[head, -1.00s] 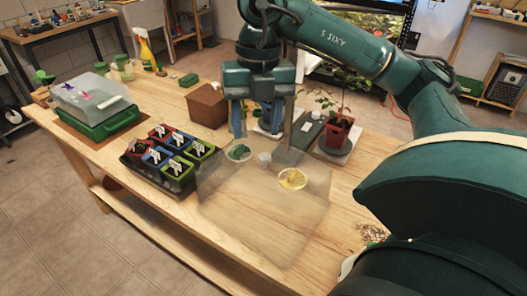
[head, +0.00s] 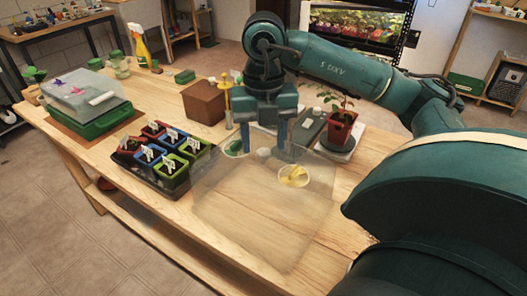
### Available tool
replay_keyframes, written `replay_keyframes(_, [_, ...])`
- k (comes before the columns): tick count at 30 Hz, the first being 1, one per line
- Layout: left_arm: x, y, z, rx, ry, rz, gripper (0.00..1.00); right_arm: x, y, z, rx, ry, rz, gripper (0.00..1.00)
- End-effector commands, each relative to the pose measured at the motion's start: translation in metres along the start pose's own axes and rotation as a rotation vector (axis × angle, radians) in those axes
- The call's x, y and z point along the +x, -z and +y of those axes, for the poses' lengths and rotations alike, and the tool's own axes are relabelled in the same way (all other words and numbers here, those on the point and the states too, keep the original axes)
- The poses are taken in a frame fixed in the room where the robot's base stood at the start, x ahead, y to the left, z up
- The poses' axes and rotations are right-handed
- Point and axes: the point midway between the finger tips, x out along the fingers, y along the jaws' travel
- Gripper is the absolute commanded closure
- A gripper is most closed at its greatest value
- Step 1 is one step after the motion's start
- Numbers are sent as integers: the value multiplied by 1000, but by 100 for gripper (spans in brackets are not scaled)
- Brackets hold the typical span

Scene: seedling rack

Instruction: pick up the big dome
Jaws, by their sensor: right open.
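The big dome (head: 250,215) is a large, clear, box-like cover on the middle of the wooden table in the head view. It is see-through, so its edges are faint. My right gripper (head: 264,149) points down at the dome's far side. Its two blue fingers are apart, with nothing seen held between them. I cannot tell whether the fingers touch the dome. My left gripper is not in view.
A yellow dish (head: 293,176) shows at the dome's right side. A black tray (head: 150,185) of seedling pots stands left of it. A brown box (head: 204,103) and a potted plant (head: 340,127) stand behind. A green tray (head: 103,124) with a clear lid is far left.

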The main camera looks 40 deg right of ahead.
Motion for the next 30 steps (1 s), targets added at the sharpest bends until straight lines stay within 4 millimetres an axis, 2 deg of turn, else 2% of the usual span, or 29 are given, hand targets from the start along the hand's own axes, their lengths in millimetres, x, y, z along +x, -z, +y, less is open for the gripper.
replay_keyframes(3, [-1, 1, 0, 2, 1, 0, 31, 20, -3, -1, 1, 3, 4, 49])
replay_keyframes(6, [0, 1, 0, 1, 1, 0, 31, 31, -4, -1, 1, 2, 2, 49])
replay_keyframes(15, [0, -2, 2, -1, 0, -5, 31, 36, -4, 0, 1, 0, 0, 49])
replay_keyframes(30, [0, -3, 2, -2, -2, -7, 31, 35, -4, 0, 1, 0, 0, 90])
